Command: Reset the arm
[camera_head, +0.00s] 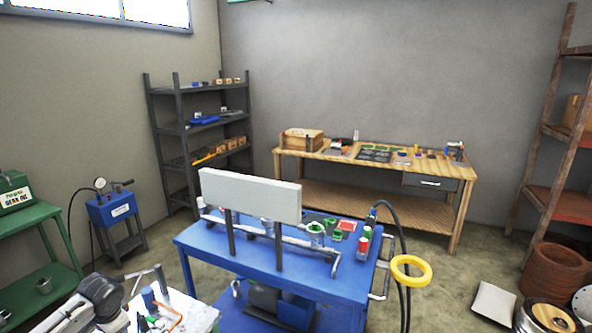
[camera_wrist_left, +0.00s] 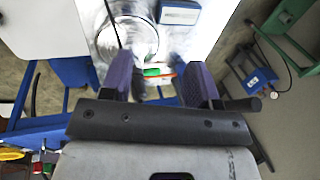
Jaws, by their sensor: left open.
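My left gripper (camera_wrist_left: 160,78) shows in the left wrist view, with its two purple-padded fingers spread apart and nothing held between them. Beyond the fingers are a white surface (camera_wrist_left: 50,35), a round shiny metal or glass piece (camera_wrist_left: 130,40) and a blue box (camera_wrist_left: 180,13). A small green piece (camera_wrist_left: 152,72) shows in the gap between the fingers; I cannot tell how far below it lies. In the head view a grey and black arm part, likely mine, is at the lower left, and no fingertips can be made out. My right gripper is in neither view.
A blue workbench (camera_head: 215,250) with a grey panel (camera_head: 250,195) and pipe fittings stands in the centre. A white-topped table (camera_head: 195,312) with small parts is at the lower left. A blue pump unit (camera_head: 113,208) and green table (camera_head: 25,215) are left. Floor shows between benches.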

